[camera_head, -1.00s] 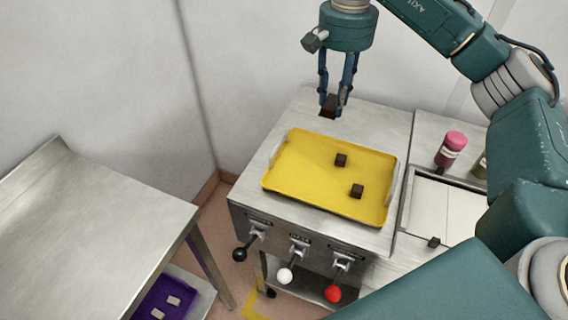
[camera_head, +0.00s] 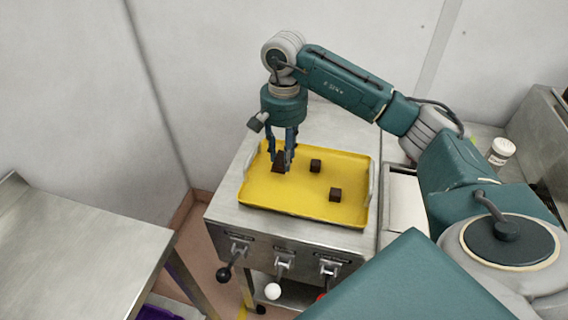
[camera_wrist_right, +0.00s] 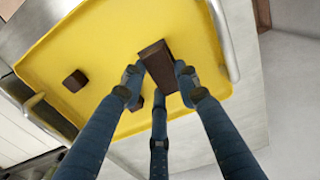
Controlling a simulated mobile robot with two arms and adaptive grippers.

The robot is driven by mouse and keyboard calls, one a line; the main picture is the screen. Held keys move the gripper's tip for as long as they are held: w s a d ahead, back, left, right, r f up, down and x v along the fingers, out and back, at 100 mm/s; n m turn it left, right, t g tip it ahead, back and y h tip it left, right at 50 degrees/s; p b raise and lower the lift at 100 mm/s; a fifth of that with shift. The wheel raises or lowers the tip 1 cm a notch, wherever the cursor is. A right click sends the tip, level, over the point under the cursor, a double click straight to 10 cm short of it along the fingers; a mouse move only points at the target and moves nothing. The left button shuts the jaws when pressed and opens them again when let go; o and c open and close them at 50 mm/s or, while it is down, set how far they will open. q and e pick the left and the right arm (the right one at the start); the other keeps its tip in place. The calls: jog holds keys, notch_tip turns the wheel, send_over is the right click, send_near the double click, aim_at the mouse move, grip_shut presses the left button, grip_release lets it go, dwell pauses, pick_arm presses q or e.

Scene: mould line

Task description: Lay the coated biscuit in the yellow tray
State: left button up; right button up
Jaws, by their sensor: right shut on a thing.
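The yellow tray (camera_head: 300,205) lies on the steel machine top, and it fills much of the right wrist view (camera_wrist_right: 110,40). My right gripper (camera_head: 283,160) is over the tray's left part, pointing down. It is shut on a dark brown coated biscuit (camera_head: 278,165), which shows between the fingers in the right wrist view (camera_wrist_right: 158,64). The held biscuit is low, close to the tray floor; I cannot tell if it touches. Two other dark biscuits lie in the tray, one in the middle (camera_head: 316,165) and one nearer the front right (camera_head: 335,195). My left gripper is not in view.
Levers with a black knob (camera_head: 223,274) and a white knob (camera_head: 272,291) stick out of the machine front. A steel table (camera_head: 70,250) stands at the left. A white-lidded jar (camera_head: 501,150) stands at the right. The tray's front left is clear.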

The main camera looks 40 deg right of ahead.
aim_at(284, 174)
notch_tip(284, 174, down, 4)
jog(key=shift+f+p, duration=0.1)
jog(key=shift+p, duration=0.3)
jog(key=shift+f+b, duration=0.25)
jog(key=shift+b, duration=0.1)
jog(key=o, duration=0.8)
jog(key=shift+r, duration=0.1)
jog(key=shift+r, duration=0.15)
jog(key=shift+r, duration=0.2)
notch_tip(284, 174, up, 11)
jog(key=shift+f+b, duration=0.1)
jog(key=shift+b, duration=0.65)
jog(key=shift+r, duration=0.45)
